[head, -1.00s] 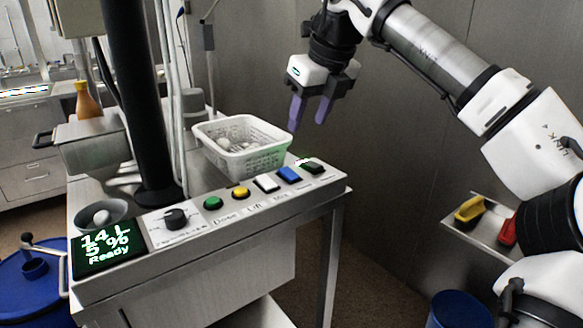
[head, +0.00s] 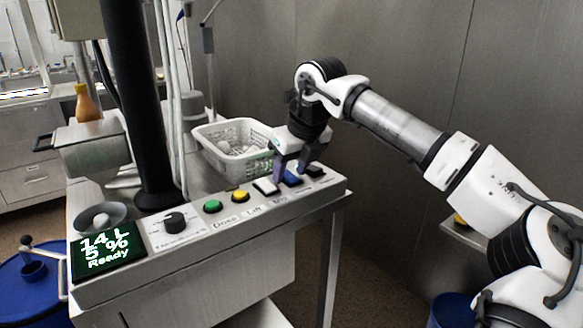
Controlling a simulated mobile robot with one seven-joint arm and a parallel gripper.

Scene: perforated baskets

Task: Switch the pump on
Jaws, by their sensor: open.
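The control panel (head: 200,237) has a row of controls: a black knob (head: 174,222), a green button (head: 212,206), a yellow button (head: 240,196), a white switch (head: 265,187), a blue switch (head: 293,179) and a dark switch (head: 314,171). Labels sit below them; those under the switches are too small to read surely, so I cannot tell which one is the pump's. My gripper (head: 290,170) is open, pointing down low over the blue switch, with a finger to either side. I cannot tell whether it touches. The display (head: 108,248) reads 14 L, 5 %, Ready.
A white perforated basket (head: 205,150) with pale round items stands just behind the switches, close to my gripper. A black column (head: 140,110) rises at the left of the panel. A bowl (head: 85,222) sits behind the display. A blue bin (head: 455,312) stands on the floor at right.

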